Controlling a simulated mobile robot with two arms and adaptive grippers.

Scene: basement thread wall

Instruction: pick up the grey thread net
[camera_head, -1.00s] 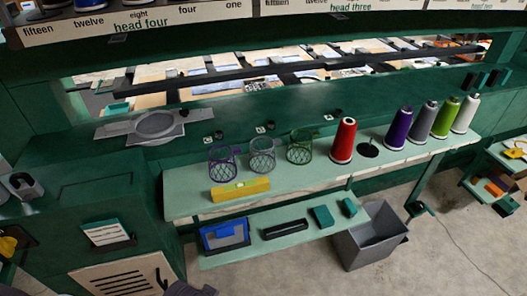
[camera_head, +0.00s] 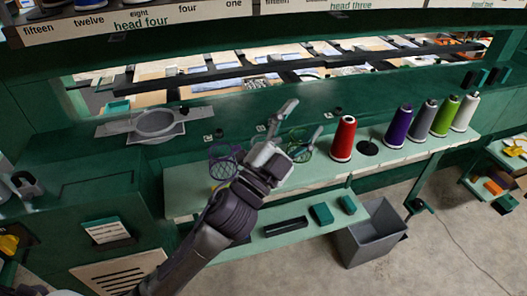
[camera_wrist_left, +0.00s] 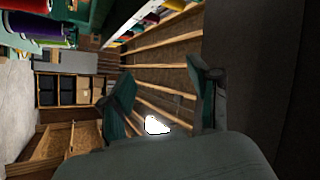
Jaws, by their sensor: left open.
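My left gripper (camera_head: 304,117) is open, its two fingers spread over the shelf near the green thread net (camera_head: 299,142). Its body and wrist cover the spot where the grey thread net stood, so the grey net is hidden. The purple thread net (camera_head: 222,163) shows to the left, partly behind my arm. In the left wrist view, the open fingers (camera_wrist_left: 160,72) have nothing visible between them, and no net can be made out. My right gripper is not in view.
On the shelf (camera_head: 395,160), a red cone (camera_head: 343,139) stands right of the gripper, then a bare black stand (camera_head: 367,148) and several more cones. A grey ring fixture (camera_head: 156,123) is at the left. A grey bin (camera_head: 372,235) stands below on the floor.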

